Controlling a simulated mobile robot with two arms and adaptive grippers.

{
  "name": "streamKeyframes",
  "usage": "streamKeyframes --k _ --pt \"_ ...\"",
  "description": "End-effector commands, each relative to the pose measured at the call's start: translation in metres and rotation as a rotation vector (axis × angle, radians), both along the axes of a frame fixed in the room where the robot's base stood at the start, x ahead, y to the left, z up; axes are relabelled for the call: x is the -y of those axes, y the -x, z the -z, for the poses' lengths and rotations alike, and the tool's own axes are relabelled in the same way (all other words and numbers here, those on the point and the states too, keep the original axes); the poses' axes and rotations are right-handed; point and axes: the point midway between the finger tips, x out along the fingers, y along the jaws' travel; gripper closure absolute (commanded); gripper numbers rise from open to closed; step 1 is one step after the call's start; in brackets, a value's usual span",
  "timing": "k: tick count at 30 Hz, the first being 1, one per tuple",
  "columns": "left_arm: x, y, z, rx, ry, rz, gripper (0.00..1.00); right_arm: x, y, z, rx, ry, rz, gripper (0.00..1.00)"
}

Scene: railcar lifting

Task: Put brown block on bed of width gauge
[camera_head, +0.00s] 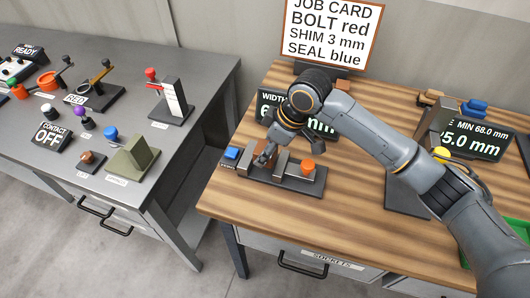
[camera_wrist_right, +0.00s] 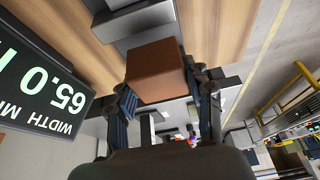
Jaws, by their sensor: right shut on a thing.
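The brown block (camera_wrist_right: 155,70) is between the fingers of my right gripper (camera_wrist_right: 165,97) in the wrist view, and the gripper is shut on it. In the head view my right gripper (camera_head: 264,157) is low over the width gauge (camera_head: 290,180), a dark base with grey parts and an orange knob (camera_head: 307,167). Grey parts of the gauge (camera_wrist_right: 150,22) show beyond the block in the wrist view. The gripper covers much of the block in the head view; I cannot tell if it touches the bed. My left gripper is not in view.
The gauge's display (camera_wrist_right: 42,85) reads 65.0. A blue button (camera_head: 231,153) is at the gauge's left end. A second display (camera_head: 480,138) and device stand at the right. A job card (camera_head: 332,30) stands behind. The grey bench (camera_head: 200,75) at left holds several fixtures.

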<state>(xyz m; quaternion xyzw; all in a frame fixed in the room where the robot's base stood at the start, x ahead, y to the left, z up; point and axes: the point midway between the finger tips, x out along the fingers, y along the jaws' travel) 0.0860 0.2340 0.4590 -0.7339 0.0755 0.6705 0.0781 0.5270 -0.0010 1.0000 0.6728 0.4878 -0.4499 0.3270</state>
Motion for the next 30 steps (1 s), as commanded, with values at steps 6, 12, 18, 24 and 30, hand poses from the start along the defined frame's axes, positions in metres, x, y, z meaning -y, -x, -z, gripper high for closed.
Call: streamKeyframes --k 6,12,18,24,30 --pt "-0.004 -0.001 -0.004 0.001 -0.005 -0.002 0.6 -0.002 -0.013 0.015 -0.002 -0.001 0.001 0.91" --pt "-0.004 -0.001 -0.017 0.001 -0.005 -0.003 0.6 -0.001 -0.013 0.04 -0.001 0.0 0.001 0.91" --pt "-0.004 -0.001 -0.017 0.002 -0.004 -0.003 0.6 -0.002 -0.013 0.046 0.002 -0.001 -0.001 0.91" --pt "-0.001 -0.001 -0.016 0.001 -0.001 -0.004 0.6 -0.002 -0.013 0.049 0.001 -0.001 -0.001 0.91" --pt "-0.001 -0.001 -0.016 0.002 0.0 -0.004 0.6 -0.002 -0.013 0.049 0.001 -0.001 -0.001 0.26"
